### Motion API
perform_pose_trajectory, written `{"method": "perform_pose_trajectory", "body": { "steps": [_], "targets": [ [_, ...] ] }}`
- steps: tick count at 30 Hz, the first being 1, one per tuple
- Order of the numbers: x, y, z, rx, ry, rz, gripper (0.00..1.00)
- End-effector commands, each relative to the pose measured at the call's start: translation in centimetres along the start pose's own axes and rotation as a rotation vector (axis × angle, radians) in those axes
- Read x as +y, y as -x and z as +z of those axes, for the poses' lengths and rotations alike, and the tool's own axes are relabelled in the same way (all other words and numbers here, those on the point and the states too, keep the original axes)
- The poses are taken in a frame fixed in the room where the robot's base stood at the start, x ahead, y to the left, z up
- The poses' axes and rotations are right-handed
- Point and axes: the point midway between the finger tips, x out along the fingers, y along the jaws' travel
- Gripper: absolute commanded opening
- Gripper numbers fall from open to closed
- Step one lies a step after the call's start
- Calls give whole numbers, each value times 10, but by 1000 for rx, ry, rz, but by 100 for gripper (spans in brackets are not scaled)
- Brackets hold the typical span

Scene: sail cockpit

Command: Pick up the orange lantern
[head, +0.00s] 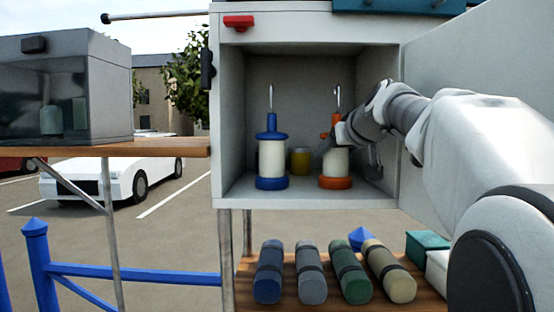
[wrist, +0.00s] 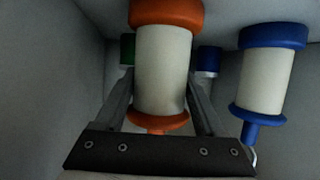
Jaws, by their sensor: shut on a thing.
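The orange lantern (head: 335,166) has a white body with an orange base and top and a wire hook. It stands upright on the right side of an open grey locker, and it also shows in the wrist view (wrist: 162,70). My gripper (head: 326,143) reaches in from the right. In the wrist view its two fingers (wrist: 160,100) lie on either side of the white body, shut on the lantern. The lantern's base appears to rest on the locker floor.
A similar blue lantern (head: 271,162) stands to the left, also seen in the wrist view (wrist: 265,80). A yellow jar (head: 300,161) is behind, between them. The locker (head: 305,190) has side walls, a ceiling and an open door (head: 480,65) at right. Several rolls lie below.

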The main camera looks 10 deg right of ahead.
Motion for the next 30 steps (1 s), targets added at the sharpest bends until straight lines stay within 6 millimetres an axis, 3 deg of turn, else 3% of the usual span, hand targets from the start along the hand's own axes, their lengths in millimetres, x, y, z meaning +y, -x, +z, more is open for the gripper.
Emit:
{"method": "perform_pose_trajectory", "body": {
  "steps": [2, 14, 22, 23, 30],
  "targets": [
    [0, 0, 0, 0, 0, 0, 1],
    [0, 3, -6, 2, 0, 0, 1],
    [0, 13, -33, 4, 1, 1, 1],
    [0, 16, -37, 5, 2, 1, 1],
    [-30, 62, -11, 7, 2, -4, 1]
  ]
}}
